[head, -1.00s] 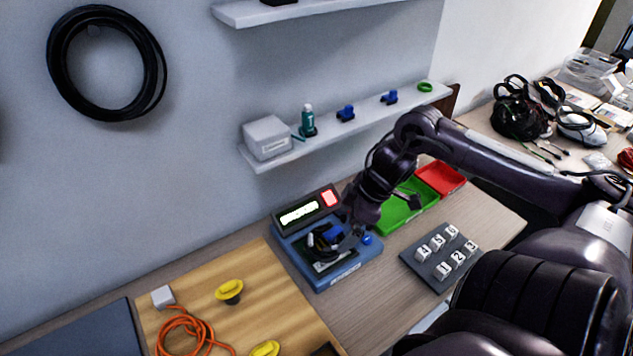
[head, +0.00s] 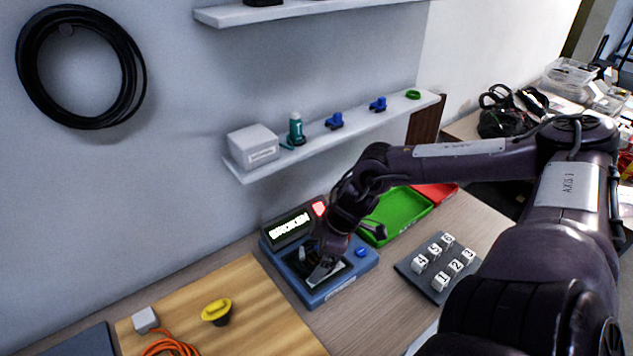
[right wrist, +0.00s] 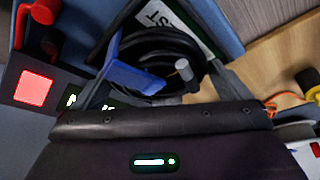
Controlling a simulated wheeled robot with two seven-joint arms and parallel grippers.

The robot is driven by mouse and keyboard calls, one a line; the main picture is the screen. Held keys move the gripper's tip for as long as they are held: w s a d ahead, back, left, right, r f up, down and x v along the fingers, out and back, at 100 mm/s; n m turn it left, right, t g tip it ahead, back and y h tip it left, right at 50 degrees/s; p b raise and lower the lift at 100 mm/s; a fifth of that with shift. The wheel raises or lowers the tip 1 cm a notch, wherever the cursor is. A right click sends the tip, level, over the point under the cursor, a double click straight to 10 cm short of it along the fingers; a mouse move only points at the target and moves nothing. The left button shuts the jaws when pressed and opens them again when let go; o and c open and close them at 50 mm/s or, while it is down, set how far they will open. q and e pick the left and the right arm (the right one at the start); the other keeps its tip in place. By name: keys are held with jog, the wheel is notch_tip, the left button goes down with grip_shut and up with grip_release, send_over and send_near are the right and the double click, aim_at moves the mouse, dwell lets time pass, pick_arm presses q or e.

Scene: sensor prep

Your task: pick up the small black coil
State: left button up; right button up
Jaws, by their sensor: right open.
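The small black coil (right wrist: 152,47) lies on the blue test unit (head: 352,287). It shows in the right wrist view with a blue connector (right wrist: 135,78) and a grey-tipped plug (right wrist: 184,70) at its near side. My right gripper (head: 324,268) is down over the unit, fingers pointing at its top. In the right wrist view the open fingers (right wrist: 165,62) are on either side of the coil, which appears loose between them. Whether they touch it I cannot tell. In the head view the gripper hides most of the coil. My left gripper is out of view.
The unit's display (head: 290,228) is lit beside a red light (head: 319,208). A green tray (head: 400,213) and numbered keypad (head: 437,264) stand to the right. A wooden board with a yellow knob (head: 216,310) lies left. A shelf (head: 350,126) hangs above.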

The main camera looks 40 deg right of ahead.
jog(key=shift+f, duration=0.15)
jog(key=shift+c, duration=0.3)
jog(key=c, duration=0.8)
jog(key=shift+w, duration=0.1)
jog(key=shift+r, duration=0.55)
notch_tip(320, 180, up, 19)
jog(key=w+a+f+m+h, duration=0.1)
jog(key=a+f+m, duration=0.1)
jog(key=a, duration=0.3)
jog(key=w+a+f+m+t+h, duration=0.1)
jog(key=w+a+f+m, duration=0.1)
jog(key=a, duration=0.4)
jog(key=w+a+f+m+h, duration=0.1)
jog(key=a+f+m, duration=0.2)
jog(key=a, duration=0.3)
jog(key=shift+w+a+f+m, duration=0.2)
jog(key=shift+w+f+m, duration=0.15)
jog(key=shift+m, duration=0.45)
